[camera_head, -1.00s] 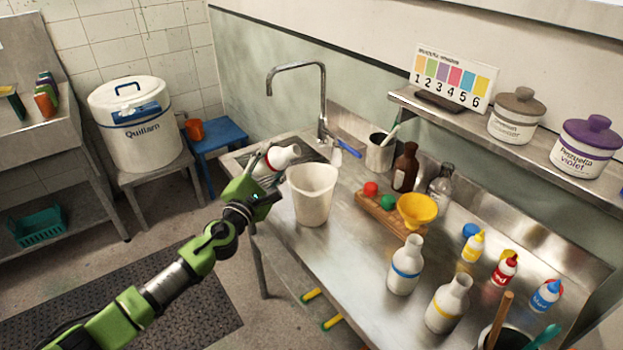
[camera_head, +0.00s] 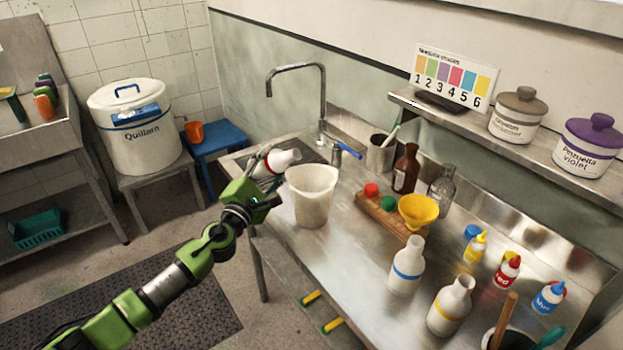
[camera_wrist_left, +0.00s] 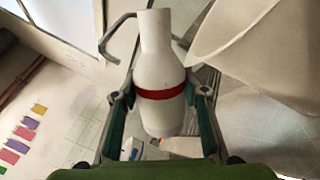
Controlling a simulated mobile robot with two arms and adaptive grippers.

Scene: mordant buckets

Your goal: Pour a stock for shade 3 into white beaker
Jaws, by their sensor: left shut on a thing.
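My left gripper (camera_head: 266,172) is shut on a white bottle with a red band (camera_head: 284,158). It holds the bottle well tilted above the sink side of the counter, neck to the right. In the left wrist view the bottle (camera_wrist_left: 158,55) sits between both fingers, which grip around the red band. The white beaker (camera_head: 312,205) stands upright on the counter, its rim just right of and below the bottle. Its wall also shows in the left wrist view (camera_wrist_left: 265,60). I see no liquid stream. The shade chart (camera_head: 452,76) shows a purple patch above 3.
A blue-banded bottle (camera_head: 406,266) and a yellow-banded bottle (camera_head: 450,306) stand at the counter front. A wooden rack (camera_head: 376,216), yellow funnel (camera_head: 418,209), brown bottle (camera_head: 405,168) and clear bottle (camera_head: 441,188) are right of the beaker. The tap (camera_head: 322,95) rises behind.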

